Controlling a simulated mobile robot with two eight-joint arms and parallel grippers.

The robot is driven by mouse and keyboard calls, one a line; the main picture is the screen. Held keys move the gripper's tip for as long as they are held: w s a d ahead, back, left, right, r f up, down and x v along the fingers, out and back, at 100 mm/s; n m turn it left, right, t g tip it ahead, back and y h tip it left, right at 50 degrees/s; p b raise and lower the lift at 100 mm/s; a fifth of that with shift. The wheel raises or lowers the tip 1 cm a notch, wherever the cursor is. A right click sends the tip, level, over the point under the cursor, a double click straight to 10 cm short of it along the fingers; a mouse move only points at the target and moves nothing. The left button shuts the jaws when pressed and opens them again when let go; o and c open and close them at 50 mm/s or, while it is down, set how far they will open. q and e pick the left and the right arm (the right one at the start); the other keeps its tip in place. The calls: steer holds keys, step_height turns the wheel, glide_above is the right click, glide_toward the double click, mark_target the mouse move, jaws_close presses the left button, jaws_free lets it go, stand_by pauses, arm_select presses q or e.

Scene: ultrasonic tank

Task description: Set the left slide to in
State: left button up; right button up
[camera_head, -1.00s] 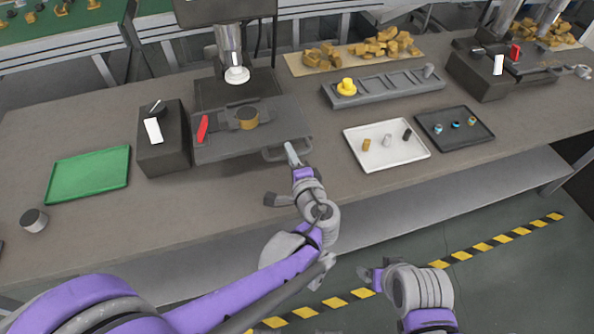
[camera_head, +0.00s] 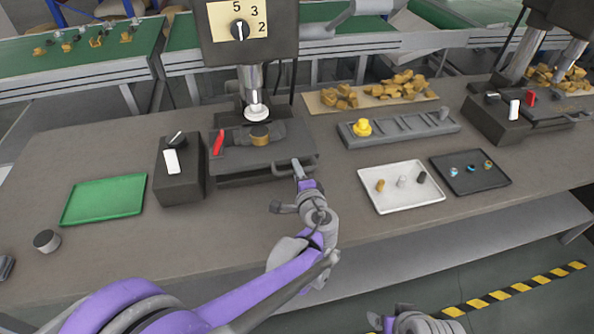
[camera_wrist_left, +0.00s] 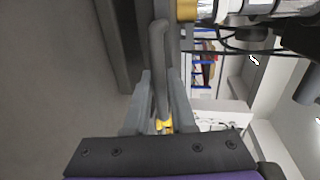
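The left slide (camera_head: 285,148) is a dark grey plate under the left press, with a bar handle (camera_head: 292,164) at its front right. My left gripper (camera_head: 298,172) is at the handle. In the left wrist view its two fingers (camera_wrist_left: 158,95) lie on either side of the handle bar (camera_wrist_left: 158,55) and look closed on it. My right gripper (camera_head: 385,322) shows only in part at the bottom edge; its fingers are unclear.
A red lever (camera_head: 218,143) stands on the slide's left side. A dark box (camera_head: 180,185) with a white switch is left of it, then a green tray (camera_head: 104,199). A white tray (camera_head: 400,203) and grey rack (camera_head: 400,127) are to the right. The table front is clear.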

arm_select(q)
steer(key=o, duration=0.3)
steer(key=shift+s, duration=0.1)
steer(key=v, duration=1)
steer(key=shift+s, duration=0.35)
steer(key=shift+d, duration=0.15)
